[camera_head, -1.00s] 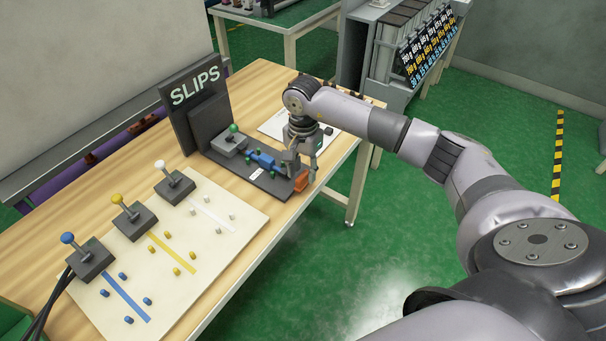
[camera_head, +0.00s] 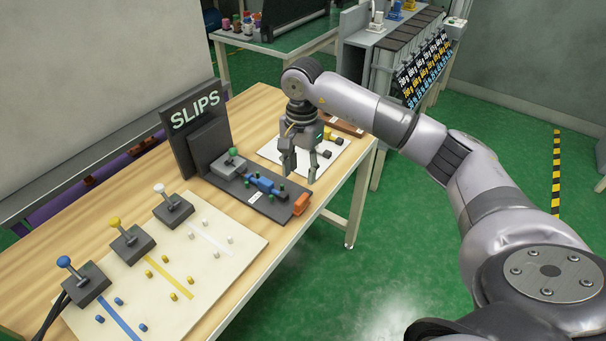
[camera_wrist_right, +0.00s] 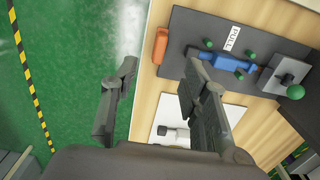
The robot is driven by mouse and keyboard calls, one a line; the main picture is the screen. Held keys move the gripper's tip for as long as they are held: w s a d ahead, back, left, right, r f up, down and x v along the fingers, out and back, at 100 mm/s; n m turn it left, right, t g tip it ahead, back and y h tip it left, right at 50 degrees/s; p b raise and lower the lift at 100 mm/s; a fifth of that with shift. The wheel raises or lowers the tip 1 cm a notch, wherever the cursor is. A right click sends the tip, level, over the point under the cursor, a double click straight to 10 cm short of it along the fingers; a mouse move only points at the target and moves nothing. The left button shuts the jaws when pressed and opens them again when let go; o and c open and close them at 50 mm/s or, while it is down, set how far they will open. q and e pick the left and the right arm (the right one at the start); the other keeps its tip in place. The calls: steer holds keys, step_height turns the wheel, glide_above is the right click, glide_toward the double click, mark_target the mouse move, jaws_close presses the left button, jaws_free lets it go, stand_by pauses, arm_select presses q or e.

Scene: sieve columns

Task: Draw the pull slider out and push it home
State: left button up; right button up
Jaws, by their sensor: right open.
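The pull slider is a blue bar (camera_head: 262,184) between green pegs on a dark base plate (camera_head: 271,209), with an orange end block (camera_head: 301,203) at the plate's near right end. A grey block with a green-ball lever (camera_head: 233,155) stands at its other end. The wrist view also shows the blue bar (camera_wrist_right: 232,62), the orange block (camera_wrist_right: 160,45) and a PULL label (camera_wrist_right: 232,38). My right gripper (camera_head: 300,172) is open and empty, behind the slider and over a white sheet, apart from the orange block. My left gripper is out of view.
A SLIPS sign (camera_head: 195,112) stands behind the plate. A pale board (camera_head: 215,262) with blue, yellow and white levers lies at the front left. Small pieces lie on the white sheet (camera_head: 328,159). The table's right edge is close to the orange block.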

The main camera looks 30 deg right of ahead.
mark_target(305, 202)
steer(key=o, duration=0.4)
steer(key=s+a+f+m+g+y, duration=0.2)
steer(key=s+a+f+m+y, duration=0.1)
steer(key=s+a+f+y, duration=0.2)
steer(key=s+a+f, duration=0.1)
steer(key=s+a, duration=0.1)
steer(key=a, duration=0.1)
steer(key=shift+s+f+m, duration=0.15)
steer(key=shift+f+m, duration=0.15)
steer(key=shift+m, duration=0.1)
steer(key=s+a+m+y, duration=0.6)
steer(key=s+m+y, duration=0.1)
steer(key=m+y, duration=0.35)
steer(key=s+d+f+n+t+h+b, duration=0.1)
steer(key=d+f+n+t+h, duration=0.3)
steer(key=d+n+t, duration=0.9)
steer(key=s+d+f+n+t+h, duration=0.1)
steer(key=d+n+t+h, duration=0.65)
steer(key=n, duration=1.15)
steer(key=w+a, duration=0.1)
steer(key=w, duration=0.4)
steer(key=w+a+g+y, duration=0.1)
steer(key=w+a, duration=0.1)
steer(key=w, duration=0.3)
steer(key=w+a+y, duration=0.1)
steer(key=w+a, duration=0.1)
steer(key=w, duration=0.3)
steer(key=shift+w+a+f+g, duration=0.2)
steer(key=shift+f+g, duration=0.05)
steer(key=shift+g, duration=0.1)
